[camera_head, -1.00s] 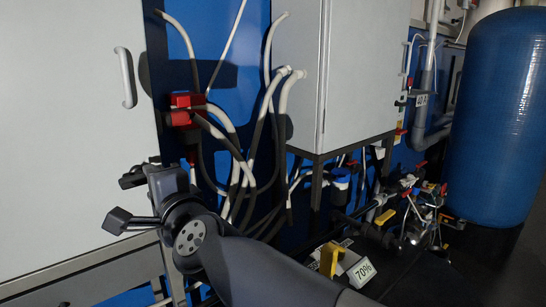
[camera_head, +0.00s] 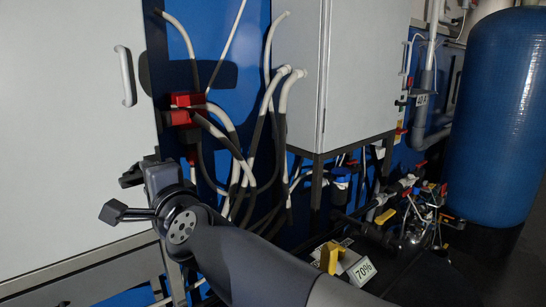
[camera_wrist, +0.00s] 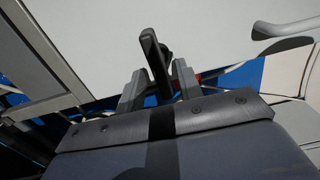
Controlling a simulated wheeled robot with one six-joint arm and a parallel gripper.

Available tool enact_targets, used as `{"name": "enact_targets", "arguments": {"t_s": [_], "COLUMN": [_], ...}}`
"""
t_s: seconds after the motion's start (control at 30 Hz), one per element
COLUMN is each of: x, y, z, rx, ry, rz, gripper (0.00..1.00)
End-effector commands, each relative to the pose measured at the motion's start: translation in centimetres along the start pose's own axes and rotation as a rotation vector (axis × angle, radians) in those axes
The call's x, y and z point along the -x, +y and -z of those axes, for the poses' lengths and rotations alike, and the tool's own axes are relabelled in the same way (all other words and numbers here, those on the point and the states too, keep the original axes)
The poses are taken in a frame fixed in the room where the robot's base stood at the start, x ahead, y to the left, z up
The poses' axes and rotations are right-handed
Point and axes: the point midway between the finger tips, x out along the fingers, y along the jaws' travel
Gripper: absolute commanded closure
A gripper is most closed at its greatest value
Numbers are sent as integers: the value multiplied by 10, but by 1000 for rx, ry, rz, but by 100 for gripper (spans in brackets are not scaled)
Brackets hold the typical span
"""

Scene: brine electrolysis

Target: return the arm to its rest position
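My arm (camera_head: 250,262) reaches from the lower right of the head view up to the left, with its round wrist joint (camera_head: 181,227) in front of the pale cabinet's edge. My gripper (camera_head: 133,176) is at the arm's end, in front of the large pale cabinet (camera_head: 70,120). In the wrist view my gripper (camera_wrist: 158,85) shows two grey finger parts standing apart, with a black bar between them. I cannot tell whether the bar is part of the gripper, so its opening is unclear. No loose object is visibly held.
A red block (camera_head: 183,108) with pale and black hoses (camera_head: 268,110) hangs right of the gripper. A second cabinet (camera_head: 350,75) stands on a dark frame. Pipes with valves, a yellow piece (camera_head: 329,257), a "70%" label (camera_head: 362,271) and a blue tank (camera_head: 497,120) are to the right.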

Motion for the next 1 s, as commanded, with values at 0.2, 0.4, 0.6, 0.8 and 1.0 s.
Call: {"name": "enact_targets", "arguments": {"t_s": [0.2,0.4,0.6,0.8,1.0], "x": [-23,-22,-22,-22,-22], "y": [-4,-6,-6,-6,-6], "z": [0,0,-1,-1,-1], "rx": [95,381,574,646,649], "ry": [0,0,0,1,2], "rz": [0,0,0,2,3], "gripper": [65,65,65,65,65]}}
